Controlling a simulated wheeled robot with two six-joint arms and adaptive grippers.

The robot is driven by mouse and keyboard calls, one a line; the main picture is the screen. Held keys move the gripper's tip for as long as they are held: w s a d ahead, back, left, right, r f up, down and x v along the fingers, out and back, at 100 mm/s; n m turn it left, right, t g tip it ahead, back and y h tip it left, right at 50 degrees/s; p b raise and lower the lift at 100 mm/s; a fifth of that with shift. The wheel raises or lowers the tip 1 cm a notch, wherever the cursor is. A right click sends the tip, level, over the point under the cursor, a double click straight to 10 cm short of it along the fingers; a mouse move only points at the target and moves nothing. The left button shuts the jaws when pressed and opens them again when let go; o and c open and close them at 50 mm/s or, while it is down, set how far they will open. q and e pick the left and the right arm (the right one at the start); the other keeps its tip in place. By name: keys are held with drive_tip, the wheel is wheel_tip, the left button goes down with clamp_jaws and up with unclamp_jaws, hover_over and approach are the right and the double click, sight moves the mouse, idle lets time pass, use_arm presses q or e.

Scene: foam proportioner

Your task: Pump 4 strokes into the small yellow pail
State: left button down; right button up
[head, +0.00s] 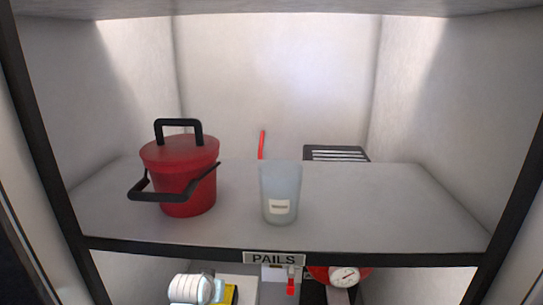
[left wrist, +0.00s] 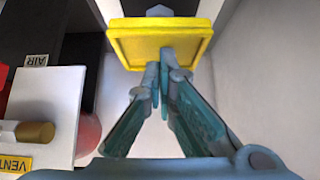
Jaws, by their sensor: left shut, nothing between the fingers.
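In the left wrist view a square yellow object (left wrist: 160,42) with a raised rim, possibly the small yellow pail, is at the top. My left gripper (left wrist: 164,62) is shut with nothing between its fingers. Its teal fingertips overlap the near edge of the yellow object; I cannot tell whether they touch it. In the head view a bit of yellow (head: 231,294) shows at the bottom, partly hidden behind a white ribbed part. My right gripper is in neither view. No pump handle can be clearly made out.
On the upper shelf (head: 350,215) are a red lidded pail (head: 186,180) and a translucent cup (head: 281,190). A black slotted item (head: 336,153) is behind. Below are a gauge (head: 343,276) and a red lever (head: 290,284). A white panel (left wrist: 45,105) is left of my left gripper.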

use_arm(q)
drive_tip(key=shift+f, duration=0.5)
wheel_tip(320, 180, up, 3)
drive_tip(key=p, duration=0.3)
drive_tip(key=shift+r, duration=1.3)
drive_tip(key=shift+f, duration=0.15)
